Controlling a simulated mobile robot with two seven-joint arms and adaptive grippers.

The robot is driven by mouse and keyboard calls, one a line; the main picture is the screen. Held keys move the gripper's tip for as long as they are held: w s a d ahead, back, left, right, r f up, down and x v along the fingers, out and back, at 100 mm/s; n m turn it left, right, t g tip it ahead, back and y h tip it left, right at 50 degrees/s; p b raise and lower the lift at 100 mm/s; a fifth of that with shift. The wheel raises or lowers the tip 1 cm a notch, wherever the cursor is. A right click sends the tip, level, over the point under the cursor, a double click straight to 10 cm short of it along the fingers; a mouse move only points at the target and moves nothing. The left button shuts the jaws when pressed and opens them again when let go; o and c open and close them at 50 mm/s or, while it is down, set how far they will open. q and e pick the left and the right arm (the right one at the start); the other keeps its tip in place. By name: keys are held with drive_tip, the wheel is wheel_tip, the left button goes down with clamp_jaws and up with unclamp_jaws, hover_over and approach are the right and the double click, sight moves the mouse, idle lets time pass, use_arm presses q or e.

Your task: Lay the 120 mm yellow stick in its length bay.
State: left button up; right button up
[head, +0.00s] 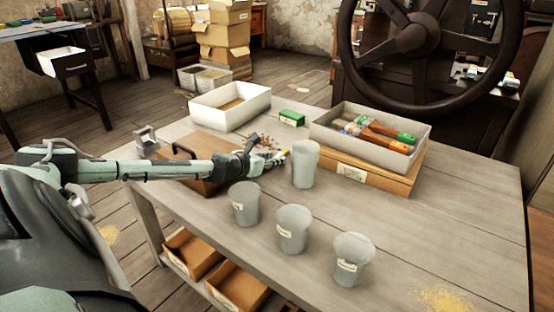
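My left gripper (272,156) is over the middle of the table, just left of a tall grey cup (305,166). A small yellow piece (287,151) shows at its fingertips, beside the cup's rim; it may be the yellow stick, but its length cannot be read. Whether the fingers are closed on it is too small to tell. Several thin brownish bits (266,142) show just behind the gripper. Three more grey cups stand in front, a left one (245,206), a middle one (292,231) and a right one (352,262), with pale labels. No length bay can be made out. My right gripper is out of view.
A grey tray (424,150) with green- and orange-handled tools sits on a wooden box (368,177) at the right. A white open box (222,116) and a green block (291,118) stand behind. The table's right front (450,235) is mostly clear.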

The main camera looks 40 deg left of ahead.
use_arm(q)
clamp_jaws()
